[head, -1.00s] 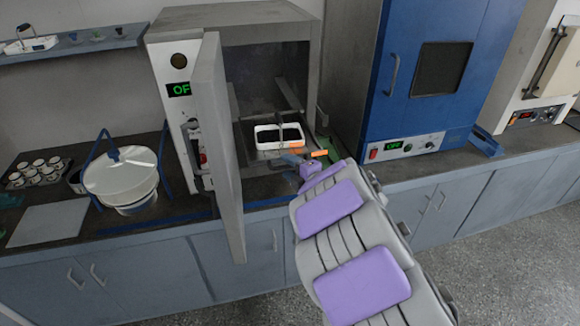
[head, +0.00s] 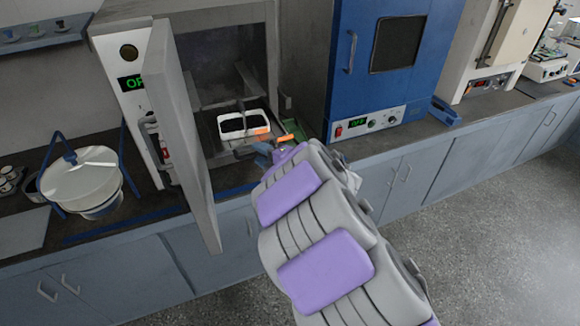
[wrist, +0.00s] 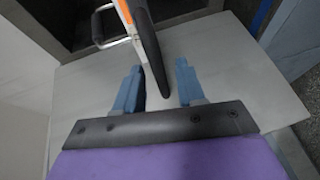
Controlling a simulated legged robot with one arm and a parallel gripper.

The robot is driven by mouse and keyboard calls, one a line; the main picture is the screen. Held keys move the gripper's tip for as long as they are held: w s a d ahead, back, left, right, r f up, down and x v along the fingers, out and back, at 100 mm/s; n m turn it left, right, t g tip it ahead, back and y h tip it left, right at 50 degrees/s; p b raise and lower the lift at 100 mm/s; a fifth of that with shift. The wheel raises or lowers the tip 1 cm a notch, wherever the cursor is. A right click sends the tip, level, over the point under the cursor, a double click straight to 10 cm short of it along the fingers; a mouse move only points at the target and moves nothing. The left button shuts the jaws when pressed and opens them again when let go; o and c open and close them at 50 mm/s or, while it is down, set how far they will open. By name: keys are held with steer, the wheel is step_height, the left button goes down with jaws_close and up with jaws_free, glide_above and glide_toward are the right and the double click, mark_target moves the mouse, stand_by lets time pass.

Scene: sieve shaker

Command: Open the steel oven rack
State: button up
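The steel oven (head: 255,25) stands on the counter with its grey door (head: 180,120) swung open. Its dark inside shows in the head view, with a white tray (head: 240,131) with dark contents near the front opening, on what looks like the rack (head: 205,122). My gripper (head: 262,150) is at the oven opening, just in front of the tray. In the wrist view, its two blue fingers (wrist: 160,82) stand apart. An orange and black bar-shaped part (wrist: 145,40) reaches down between them, closer to the left finger; I cannot tell whether it touches.
A blue oven (head: 385,70) stands to the right. A white lidded vessel (head: 80,182) stands on the counter at left. The open door juts out past the counter edge, left of my arm. The floor (head: 480,240) at right is clear.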

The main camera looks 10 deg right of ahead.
steer(key=b+v, duration=0.4)
steer(key=v, duration=1)
steer(key=shift+s+d, duration=0.25)
